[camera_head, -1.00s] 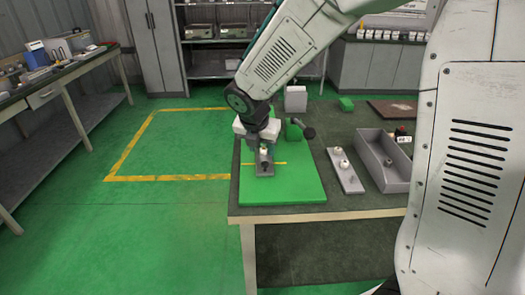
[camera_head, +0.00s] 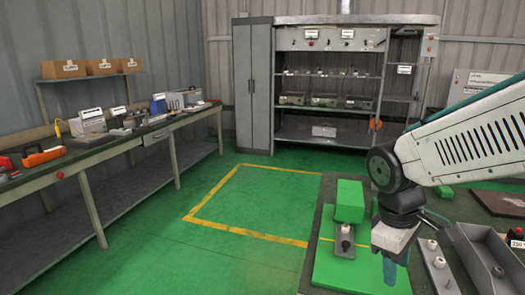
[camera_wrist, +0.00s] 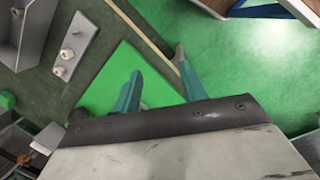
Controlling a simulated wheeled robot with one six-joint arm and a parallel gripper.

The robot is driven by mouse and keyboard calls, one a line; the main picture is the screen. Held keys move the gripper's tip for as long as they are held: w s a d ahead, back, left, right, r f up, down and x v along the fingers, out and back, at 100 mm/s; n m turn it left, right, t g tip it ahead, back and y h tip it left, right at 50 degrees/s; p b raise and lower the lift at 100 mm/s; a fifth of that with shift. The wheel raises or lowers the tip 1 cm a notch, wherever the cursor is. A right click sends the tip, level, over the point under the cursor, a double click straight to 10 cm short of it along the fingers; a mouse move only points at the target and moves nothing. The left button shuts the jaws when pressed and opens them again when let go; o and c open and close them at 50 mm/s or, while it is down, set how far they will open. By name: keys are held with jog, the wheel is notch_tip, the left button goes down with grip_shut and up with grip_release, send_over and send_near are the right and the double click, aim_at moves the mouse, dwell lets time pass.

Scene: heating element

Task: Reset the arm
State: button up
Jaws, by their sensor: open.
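My gripper (camera_head: 389,268) hangs from my arm over the right edge of the green mat (camera_head: 330,268), fingers pointing down. In the wrist view my gripper (camera_wrist: 158,72) shows two teal fingers spread apart with nothing between them. The green mat (camera_wrist: 110,85) lies below them, and green floor shows past the table edge. On the mat stands a grey metal fixture (camera_head: 345,243) with a white knob, in front of a green block (camera_head: 349,202). My gripper is to the right of both and apart from them.
A grey plate with white knobs (camera_head: 437,262) and a grey open tray (camera_head: 478,262) lie right of the mat. A workbench (camera_head: 140,140) runs along the left wall. A cabinet and shelf (camera_head: 330,115) stand at the back. Yellow-lined floor (camera_head: 250,205) is clear.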

jog(key=s+r+m+t+y, duration=0.1)
jog(key=s+r+m, duration=0.2)
jog(key=s, duration=0.3)
jog(key=s+d+r+m+y, duration=0.1)
jog(key=s+r+m, duration=0.1)
jog(key=s+m, duration=0.3)
jog(key=shift+s+r+t, duration=0.4)
jog(key=shift+s, duration=0.5)
dwell(0.6)
